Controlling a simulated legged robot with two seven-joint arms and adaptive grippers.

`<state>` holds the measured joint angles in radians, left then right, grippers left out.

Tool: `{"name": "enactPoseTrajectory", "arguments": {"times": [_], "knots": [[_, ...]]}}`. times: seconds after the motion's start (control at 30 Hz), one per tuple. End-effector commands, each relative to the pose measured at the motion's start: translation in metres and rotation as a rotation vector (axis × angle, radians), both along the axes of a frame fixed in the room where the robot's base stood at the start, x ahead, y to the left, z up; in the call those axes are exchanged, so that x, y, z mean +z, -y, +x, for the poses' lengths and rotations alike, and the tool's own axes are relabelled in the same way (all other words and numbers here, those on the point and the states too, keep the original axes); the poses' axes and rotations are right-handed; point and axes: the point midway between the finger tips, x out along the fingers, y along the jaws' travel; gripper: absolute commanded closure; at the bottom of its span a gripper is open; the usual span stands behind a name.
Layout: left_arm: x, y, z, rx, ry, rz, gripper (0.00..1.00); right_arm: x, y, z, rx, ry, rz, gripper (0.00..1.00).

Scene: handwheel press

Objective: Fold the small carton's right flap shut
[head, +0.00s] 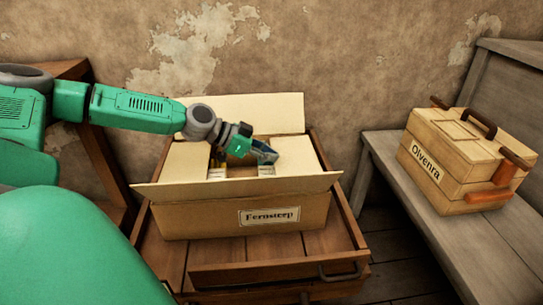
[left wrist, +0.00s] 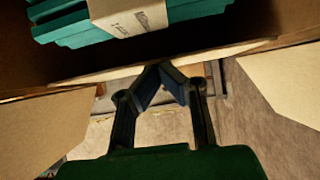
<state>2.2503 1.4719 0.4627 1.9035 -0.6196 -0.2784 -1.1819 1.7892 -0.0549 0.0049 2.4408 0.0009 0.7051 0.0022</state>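The small carton labelled Fernstep (head: 225,219) sits open-topped on a wooden stand. Its back flap (head: 250,112) stands up and its front flap (head: 235,188) leans outward. The left flap (head: 184,162) and the right flap (head: 297,156) lie inward over the opening, leaving a gap in the middle. My left gripper (head: 266,153) is above the gap, its fingertips beside the right flap's inner edge; contact is unclear. In the left wrist view the fingertips (left wrist: 163,72) meet with nothing between them. A banded teal stack (left wrist: 130,18) shows inside the carton. My right gripper is not in view.
A wooden box labelled Olvenra (head: 432,165) with dark and orange handles sits on a grey bench (head: 400,205) at the right. The wooden stand (head: 285,248) has a raised rim and front handle. A stained wall (head: 350,60) is close behind.

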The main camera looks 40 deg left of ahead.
Motion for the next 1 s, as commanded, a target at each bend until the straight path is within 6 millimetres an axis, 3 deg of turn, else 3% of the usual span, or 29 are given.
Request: {"name": "enactPoseTrajectory", "arguments": {"times": [0.03,0.1,0.57,1.0], "knots": [[-0.012,0.000,-0.005,-0.003,-0.020,0.002,1.00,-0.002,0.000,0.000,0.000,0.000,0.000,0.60],[-0.014,0.000,-0.006,-0.004,-0.022,0.001,1.00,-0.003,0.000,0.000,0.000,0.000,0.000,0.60],[-0.016,0.000,-0.008,-0.009,-0.027,-0.001,1.00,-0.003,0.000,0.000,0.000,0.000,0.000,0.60],[0.000,0.000,-0.008,-0.008,-0.027,-0.002,1.00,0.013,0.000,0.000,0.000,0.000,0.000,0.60]]}}
